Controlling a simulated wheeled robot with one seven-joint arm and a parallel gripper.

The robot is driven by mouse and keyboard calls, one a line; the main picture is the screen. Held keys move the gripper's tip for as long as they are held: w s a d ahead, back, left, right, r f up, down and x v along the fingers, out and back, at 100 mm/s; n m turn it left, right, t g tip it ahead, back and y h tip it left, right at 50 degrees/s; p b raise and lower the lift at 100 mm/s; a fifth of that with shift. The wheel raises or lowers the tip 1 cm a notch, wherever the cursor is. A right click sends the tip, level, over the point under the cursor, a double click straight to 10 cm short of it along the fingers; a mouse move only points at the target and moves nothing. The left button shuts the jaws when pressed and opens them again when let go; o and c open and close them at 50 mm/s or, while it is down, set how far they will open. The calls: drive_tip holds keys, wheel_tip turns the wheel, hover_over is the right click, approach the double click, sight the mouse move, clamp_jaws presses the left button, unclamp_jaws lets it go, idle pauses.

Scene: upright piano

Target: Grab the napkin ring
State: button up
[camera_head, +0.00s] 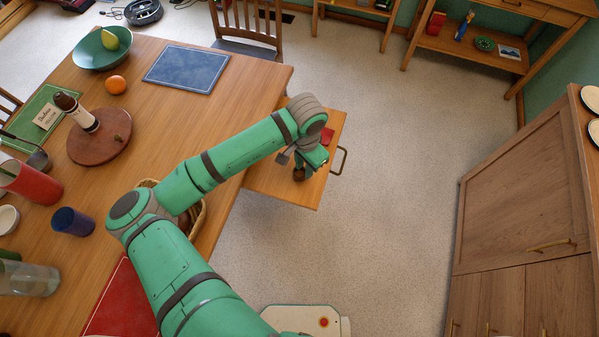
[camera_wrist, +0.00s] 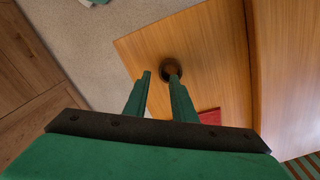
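A small brown round thing, which looks like the napkin ring (camera_wrist: 170,68), is on a wooden surface (camera_wrist: 215,45) in the wrist view. It also shows in the head view (camera_head: 299,175), partly hidden by my gripper (camera_head: 308,160). In the wrist view, my gripper (camera_wrist: 160,76) points down with a gap between its fingers. The right fingertip overlaps the ring's lower edge in the picture, and the left fingertip is to its left. The ring is not between the fingers in this view. I cannot tell whether a finger touches it.
The wooden surface has a metal handle (camera_head: 341,160) and juts out from the large table (camera_head: 235,90). A red flat item (camera_wrist: 210,117) lies near the ring. A basket (camera_head: 197,215) is partly behind my arm. Open floor (camera_head: 390,190) lies to the right.

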drive_tip(key=shift+f, duration=2.95)
clamp_jaws()
